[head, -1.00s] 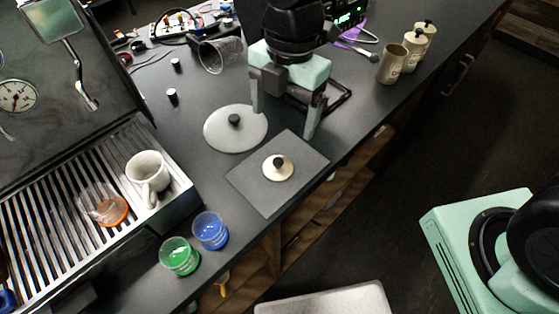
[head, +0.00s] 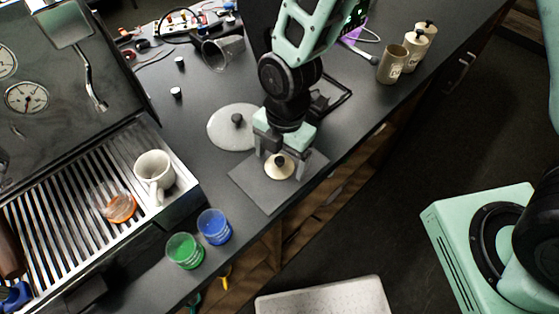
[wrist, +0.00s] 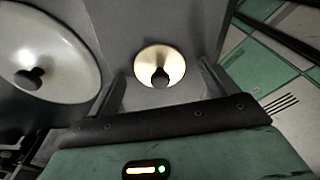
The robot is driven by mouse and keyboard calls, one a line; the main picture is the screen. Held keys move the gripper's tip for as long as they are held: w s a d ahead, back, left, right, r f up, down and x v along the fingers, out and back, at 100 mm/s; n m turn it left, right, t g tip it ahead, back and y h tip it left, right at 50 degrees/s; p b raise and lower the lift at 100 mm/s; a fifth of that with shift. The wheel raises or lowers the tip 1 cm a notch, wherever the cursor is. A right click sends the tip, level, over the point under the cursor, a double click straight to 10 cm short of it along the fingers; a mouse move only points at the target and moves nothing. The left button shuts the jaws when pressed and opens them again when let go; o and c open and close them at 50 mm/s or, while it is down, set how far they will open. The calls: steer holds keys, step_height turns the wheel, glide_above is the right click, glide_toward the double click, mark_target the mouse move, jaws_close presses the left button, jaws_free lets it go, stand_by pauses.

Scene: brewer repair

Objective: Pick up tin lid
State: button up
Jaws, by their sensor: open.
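The tin lid (head: 274,171) is a small cream disc with a black knob, lying on a dark grey square mat (head: 258,193). It also shows in the wrist view (wrist: 150,58), ahead of and between my fingers. My gripper (head: 280,168) is open and points down over the lid, with a finger on either side of it in the head view. Nothing is between the fingers' grip. In the head view the gripper partly covers the mat and the lid's edge.
Blue (head: 214,227) and green (head: 184,250) cups stand near the counter's front edge. A white mug (head: 154,170) sits on the drip tray. Canisters (head: 393,64) stand at the right.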

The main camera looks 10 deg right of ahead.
steer(key=c, duration=1.1)
steer(key=shift+o, duration=0.2)
